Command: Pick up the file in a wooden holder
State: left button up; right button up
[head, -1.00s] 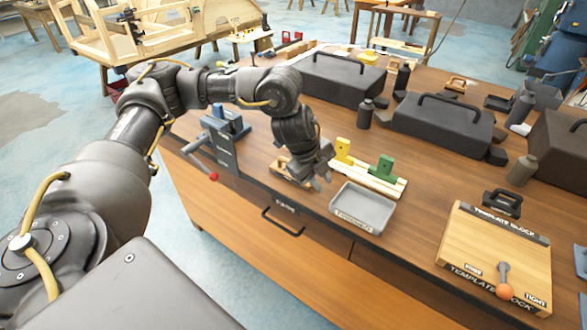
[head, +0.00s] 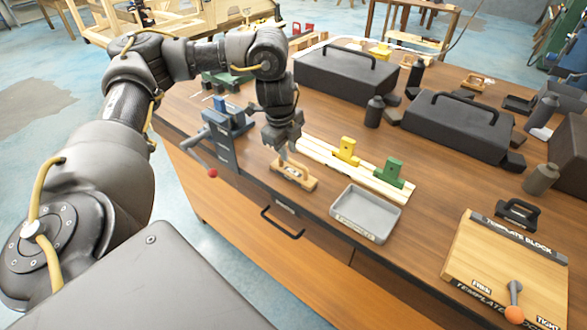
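A small wooden holder (head: 306,182), pale with a cut-out shape, lies on the brown workbench near its front edge. It seems to be the file in its wooden holder, though the file itself is too small to make out. My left gripper (head: 288,151) points down just behind and above the holder, a little to its left. Its fingertips look spread and empty, and I cannot tell whether they touch the holder. My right gripper is not in view.
A grey tray (head: 365,232) lies right of the holder. Light wooden strips with yellow (head: 346,150) and green (head: 389,171) blocks lie behind. A blue-grey vise (head: 225,140) stands left. Black toolboxes (head: 345,82) fill the back; a template block (head: 500,262) lies right.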

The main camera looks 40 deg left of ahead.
aim_at(290, 161)
pick_arm(q)
jog(key=shift+d+f, duration=0.1)
jog(key=shift+f, duration=0.25)
jog(key=f, duration=0.2)
jog(key=w+f+b, duration=0.1)
jog(key=f, duration=0.1)
jog(key=shift+f, duration=0.25)
jog(key=shift+s, duration=0.1)
jog(key=shift+c, duration=0.2)
grip_shut()
